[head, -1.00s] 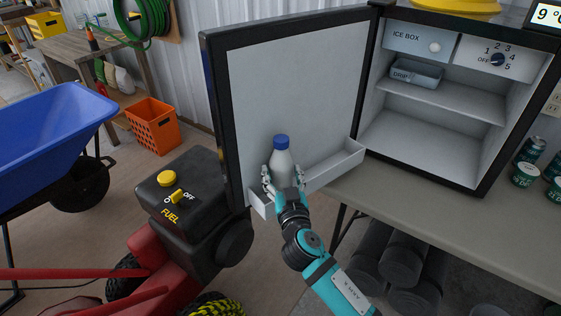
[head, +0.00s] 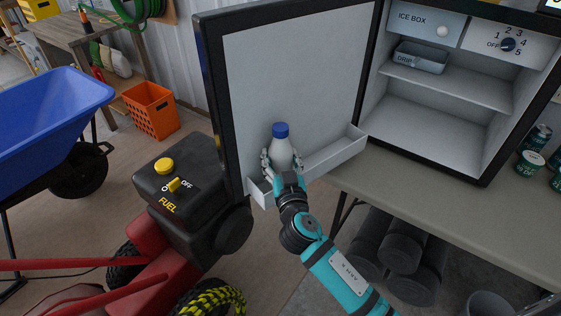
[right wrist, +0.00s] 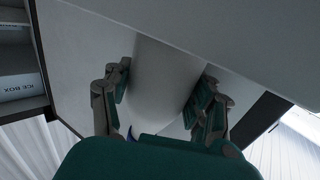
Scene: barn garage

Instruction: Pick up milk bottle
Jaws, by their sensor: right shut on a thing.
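The milk bottle (head: 281,148) is white with a blue cap and stands upright at the door shelf (head: 333,157) of the open fridge door. My right gripper (head: 283,163) is shut on the bottle, with fingers on both sides of its body. In the right wrist view the white bottle (right wrist: 162,85) fills the space between the two fingers of my right gripper (right wrist: 160,95). The bottle's lower part is hidden behind the gripper in the head view. My left gripper is not in view.
The open fridge (head: 440,125) stands on a table (head: 420,195) at the right, its shelves mostly bare. Cans (head: 529,163) stand at the right edge. A black fuel tank (head: 185,190) on a red machine is left of the door. A blue wheelbarrow (head: 45,115) and orange crate (head: 151,112) are farther left.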

